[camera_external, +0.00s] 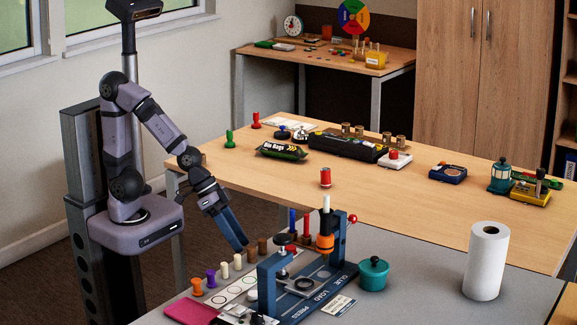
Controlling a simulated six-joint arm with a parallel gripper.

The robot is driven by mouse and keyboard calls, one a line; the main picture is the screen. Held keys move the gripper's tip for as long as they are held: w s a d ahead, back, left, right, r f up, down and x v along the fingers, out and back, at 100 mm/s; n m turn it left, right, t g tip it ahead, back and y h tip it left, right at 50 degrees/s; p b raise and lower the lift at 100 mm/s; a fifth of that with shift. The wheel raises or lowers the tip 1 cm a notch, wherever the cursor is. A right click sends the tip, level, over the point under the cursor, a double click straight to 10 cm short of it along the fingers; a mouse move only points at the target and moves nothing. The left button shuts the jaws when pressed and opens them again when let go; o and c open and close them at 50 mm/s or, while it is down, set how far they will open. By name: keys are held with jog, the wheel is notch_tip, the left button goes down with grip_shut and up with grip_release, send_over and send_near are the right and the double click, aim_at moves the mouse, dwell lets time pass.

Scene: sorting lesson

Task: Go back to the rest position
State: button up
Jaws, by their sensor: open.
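My gripper (240,246) has long dark blue fingers that point down and to the right. It is open, and I see nothing between the fingers. The fingertips are near a row of small pegs at the left of the grey table, close to a white peg (238,262) and a brown peg (250,255). Whether they touch any peg I cannot tell. My arm is bent, reaching from its base at the left out toward this row.
A blue press stand (268,285) rises right of the pegs. A teal pot (373,274) and a paper roll (486,262) stand further right.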

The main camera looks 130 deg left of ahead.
jog(key=s+d+f+m+g+h, duration=0.1)
jog(key=s+d+f+m+g, duration=0.25)
jog(key=s, duration=0.35)
jog(key=s+d+f+m+g, duration=0.25)
jog(key=s+d+g, duration=0.2)
jog(key=s, duration=0.25)
notch_tip(320, 180, up, 27)
jog(key=t+p, duration=0.1)
jog(key=p, duration=2.6)
jog(key=shift+p, duration=0.35)
jog(key=shift+w+d, duration=0.1)
